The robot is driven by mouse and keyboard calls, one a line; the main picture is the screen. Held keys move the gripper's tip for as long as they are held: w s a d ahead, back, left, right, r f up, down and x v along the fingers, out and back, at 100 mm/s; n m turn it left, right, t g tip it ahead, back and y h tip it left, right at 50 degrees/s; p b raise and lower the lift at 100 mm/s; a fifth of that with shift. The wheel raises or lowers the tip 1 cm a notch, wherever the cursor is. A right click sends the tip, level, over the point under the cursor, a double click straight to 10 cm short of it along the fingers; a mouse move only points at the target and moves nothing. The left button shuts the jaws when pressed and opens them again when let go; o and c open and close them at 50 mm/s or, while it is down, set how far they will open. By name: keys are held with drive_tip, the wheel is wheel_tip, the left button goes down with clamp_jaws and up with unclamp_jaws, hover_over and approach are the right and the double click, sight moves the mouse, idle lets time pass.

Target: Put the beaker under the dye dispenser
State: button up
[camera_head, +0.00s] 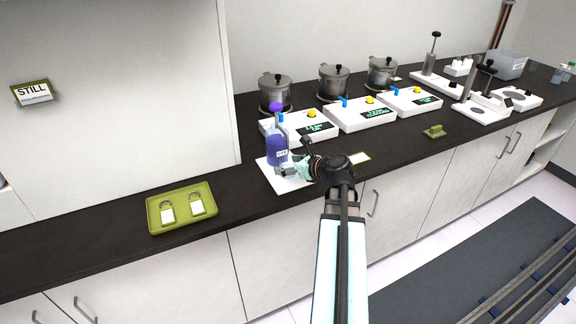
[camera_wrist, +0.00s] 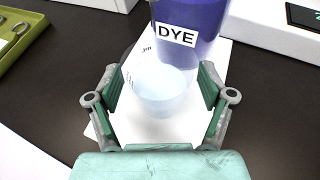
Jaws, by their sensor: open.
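The dye dispenser (camera_head: 277,148) is a purple bottle with a DYE label, standing over a white base plate (camera_head: 283,183) on the dark counter. It also shows at the top of the wrist view (camera_wrist: 206,18). The beaker (camera_wrist: 162,90) is small, translucent and pale, with marks on its side. It stands upright on the white plate, just in front of the dispenser's label as seen from the wrist. My gripper (camera_wrist: 162,88) is open, with one green-padded finger on each side of the beaker. In the head view the gripper (camera_head: 300,170) hides most of the beaker.
A green tray (camera_head: 152,222) with two tagged rings lies to the left. White control boxes (camera_head: 360,115) with metal pots (camera_head: 334,84) stand behind and to the right.

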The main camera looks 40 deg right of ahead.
drive_tip(key=b+v, duration=0.1)
drive_tip(key=v, duration=1.1)
drive_tip(key=shift+r, duration=0.1)
